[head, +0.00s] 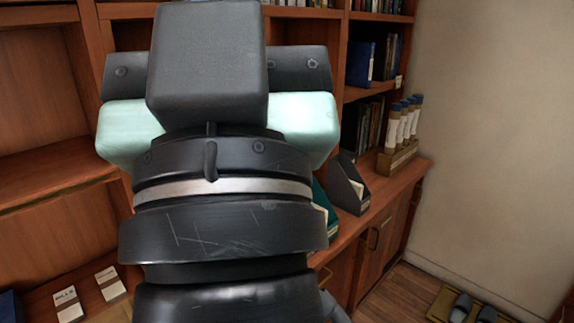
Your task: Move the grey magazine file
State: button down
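The dark grey magazine file (348,186) stands upright on the wooden ledge of the bookcase, right of my arm. Its slanted side faces me, and a pale label shows low on its front. A teal magazine file (323,206) stands just left of it, mostly hidden behind my arm. My gripper (218,105) is in the middle of the view, seen from behind, with pale green parts on both sides. Its fingertips are hidden, so I cannot tell whether it is open or holds anything. It appears left of the grey file, with no visible contact.
A wooden rack with several white-and-blue tubes (399,140) stands on the ledge to the right. Books (372,62) fill the shelves above. Two small white boxes (110,284) lie at lower left. Slippers on a mat (461,307) lie on the floor by the wall.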

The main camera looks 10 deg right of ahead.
aim_at(346, 189)
jog(key=i+l+z, duration=0.1)
jog(key=i+l, duration=0.85)
jog(key=i+l+z, duration=0.15)
jog(key=i+l, duration=0.25)
jog(key=i, duration=0.25)
jog(key=i+l, duration=0.4)
jog(key=i, duration=0.15)
jog(key=i+l, duration=0.2)
jog(key=i, duration=0.35)
jog(key=i+l+z, duration=0.15)
jog(key=i, duration=0.35)
jog(key=l, duration=0.05)
